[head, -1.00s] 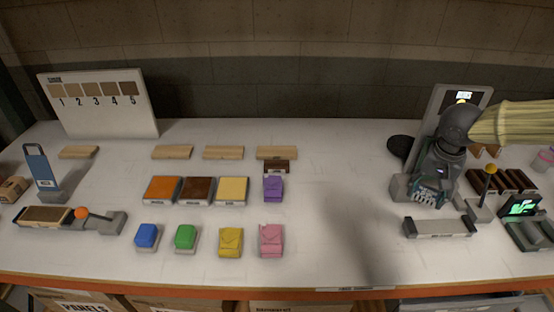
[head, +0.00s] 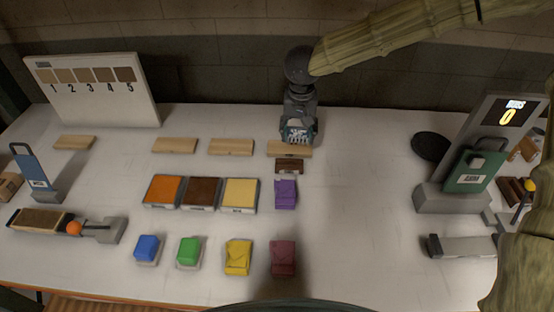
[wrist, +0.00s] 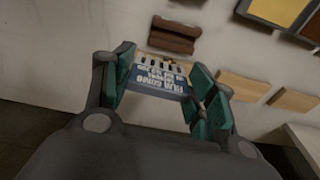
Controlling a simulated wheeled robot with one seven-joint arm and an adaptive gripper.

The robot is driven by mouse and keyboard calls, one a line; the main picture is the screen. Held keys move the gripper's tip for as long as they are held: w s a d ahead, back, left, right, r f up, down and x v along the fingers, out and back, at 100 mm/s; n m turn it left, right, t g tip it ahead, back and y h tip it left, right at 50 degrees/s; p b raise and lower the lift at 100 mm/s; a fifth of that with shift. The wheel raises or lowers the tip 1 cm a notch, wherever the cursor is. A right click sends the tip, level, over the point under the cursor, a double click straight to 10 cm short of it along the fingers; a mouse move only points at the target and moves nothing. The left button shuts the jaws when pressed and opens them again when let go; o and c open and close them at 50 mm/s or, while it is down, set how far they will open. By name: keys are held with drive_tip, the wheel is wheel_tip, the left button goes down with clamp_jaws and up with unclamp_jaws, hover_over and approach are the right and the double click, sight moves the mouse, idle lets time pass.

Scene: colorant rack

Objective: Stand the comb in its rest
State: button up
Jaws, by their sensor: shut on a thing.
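My gripper (head: 298,126) is shut on the comb (head: 298,134), a small blue-grey plate with lettering and pale teeth. In the wrist view the comb (wrist: 160,80) sits between the green finger pads, teeth pointing away from the palm. I cannot tell the comb's exact height above the table.
Coloured tiles (head: 200,192) and a purple packet (head: 285,194) stand in front of the brown block. A grey stand (head: 452,198) with a display reading 0 is at the right.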

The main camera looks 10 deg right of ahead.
drive_tip(key=shift+s+a+r+n+p, duration=0.1)
drive_tip(key=shift+a+r+n+p, duration=0.1)
drive_tip(key=shift+a+p, duration=0.3)
drive_tip(key=shift+s+a+r+n+p, duration=0.1)
drive_tip(key=shift+a+r+p, duration=0.1)
drive_tip(key=shift+a+p, duration=0.25)
drive_tip(key=shift+f+p, duration=1.05)
drive_tip(key=shift+f, duration=4.05)
drive_tip(key=shift+f, duration=0.1)
drive_tip(key=o, duration=1)
drive_tip(key=shift+w+a, duration=0.1)
wheel_tip(320, 180, up, 12)
drive_tip(key=s+b, duration=0.1)
drive_tip(key=b, duration=0.1)
drive_tip(key=shift+s+a, duration=0.15)
drive_tip(key=shift+s, duration=0.25)
